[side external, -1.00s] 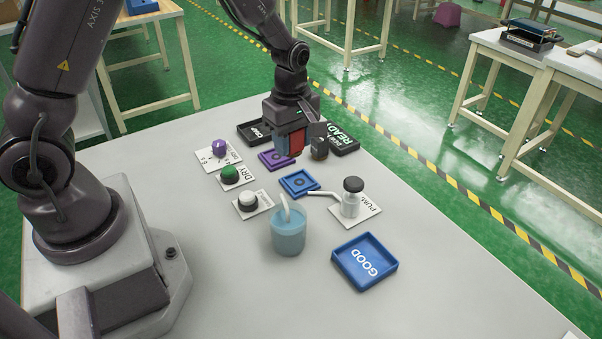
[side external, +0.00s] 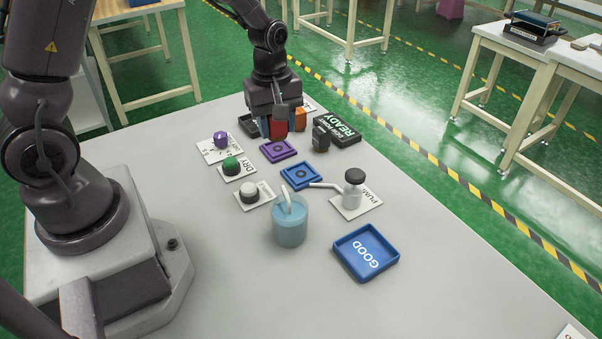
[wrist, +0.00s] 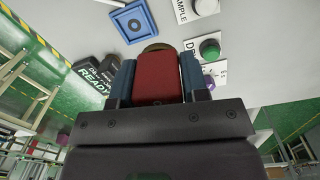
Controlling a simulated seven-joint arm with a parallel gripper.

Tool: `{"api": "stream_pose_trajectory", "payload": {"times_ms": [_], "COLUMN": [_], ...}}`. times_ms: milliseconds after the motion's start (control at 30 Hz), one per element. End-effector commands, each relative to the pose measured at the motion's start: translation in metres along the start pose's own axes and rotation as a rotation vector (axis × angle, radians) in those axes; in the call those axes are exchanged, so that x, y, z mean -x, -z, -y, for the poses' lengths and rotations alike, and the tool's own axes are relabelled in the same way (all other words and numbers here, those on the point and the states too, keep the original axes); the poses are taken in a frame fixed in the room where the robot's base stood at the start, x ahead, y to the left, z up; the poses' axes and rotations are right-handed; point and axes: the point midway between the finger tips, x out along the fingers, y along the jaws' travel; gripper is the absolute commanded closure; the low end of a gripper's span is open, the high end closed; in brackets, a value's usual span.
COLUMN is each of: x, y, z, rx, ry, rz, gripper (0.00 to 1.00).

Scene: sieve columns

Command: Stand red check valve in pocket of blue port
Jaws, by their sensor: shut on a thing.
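My gripper (side external: 276,122) is at the far side of the table, shut on the red check valve (side external: 280,129), which is partly hidden by the fingers. In the wrist view the red valve (wrist: 158,80) sits between two blue finger pads, with a brownish round end beyond it. The blue port (side external: 301,176) lies flat on the table, nearer the camera than my gripper, with a round pocket in its middle. It shows empty in the wrist view (wrist: 133,22). The valve is apart from the port.
A purple port (side external: 278,150) lies between my gripper and the blue port. A small dark block (side external: 321,138), an orange thing (side external: 300,119) and the READY tray (side external: 344,134) are close by. A pump bottle (side external: 354,188), beaker (side external: 290,222) and GOOD tray (side external: 366,253) stand nearer the camera.

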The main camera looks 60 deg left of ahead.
Motion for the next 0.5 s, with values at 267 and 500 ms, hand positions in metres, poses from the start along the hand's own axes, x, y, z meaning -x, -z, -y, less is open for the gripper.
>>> {"api": "stream_pose_trajectory", "payload": {"times_ms": [267, 500], "x": [0.004, 0.004], "y": [-0.005, -0.011], "z": [0.026, 0.044], "rx": [-0.643, -1.23], "ry": [0.003, 0.01], "rz": [0.001, 0.0], "gripper": [0.84, 0.84]}}
